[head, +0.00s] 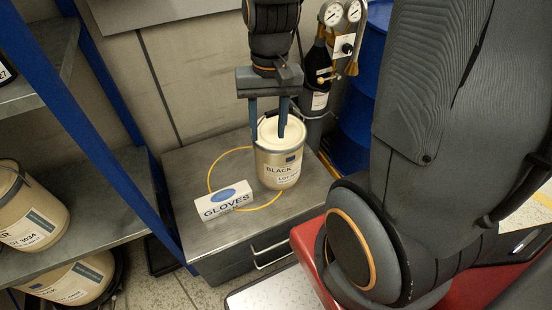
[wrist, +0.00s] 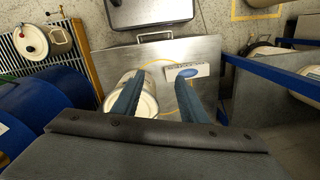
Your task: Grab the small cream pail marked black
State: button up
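The cream pail (head: 280,168) reads "BLACK" on its side and stands upright on a grey metal cabinet top (head: 190,165). Its pale lid also shows in the wrist view (wrist: 148,104), partly behind one finger. My gripper (head: 268,138) points down at the pail, with its two blue fingers apart. In the head view one finger is at the lid's left edge and the other overlaps the lid. In the wrist view my gripper (wrist: 169,72) has one finger over the lid and the other off to its right. I cannot tell whether either finger touches the pail.
A shelf with other cream pails (head: 28,215) is at left. A gauge and black cylinder (head: 317,75) and blue drum (head: 360,100) stand behind right.

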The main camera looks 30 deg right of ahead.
jog(key=w+d+f+m+y+p, duration=0.2)
jog(key=w+d+m, duration=0.3)
jog(key=w+m, duration=0.25)
jog(key=m+y+p, duration=0.2)
jog(key=m+p, duration=0.1)
jog(key=m, duration=0.4)
send_over(275, 132)
jog(key=d, duration=0.3)
jog(key=f, duration=0.5)
jog(key=shift+s+a+f, duration=0.15)
jog(key=shift+a+f, duration=0.05)
jog(key=shift+a, duration=0.05)
jog(key=shift+f, duration=0.2)
jog(key=shift+w+d+p+x, duration=0.15)
jog(key=shift+p+x, duration=0.15)
jog(key=shift+x, duration=0.95)
jog(key=shift+w+p+x, duration=0.15)
jog(key=shift+p+x, duration=0.15)
jog(key=shift+x, duration=0.95)
jog(key=shift+w+d+p+x, duration=0.15)
jog(key=shift+p+x, duration=0.15)
jog(key=shift+x, duration=0.95)
jog(key=shift+a+f, duration=0.1)
grip_shut()
jog(key=shift+w, duration=0.1)
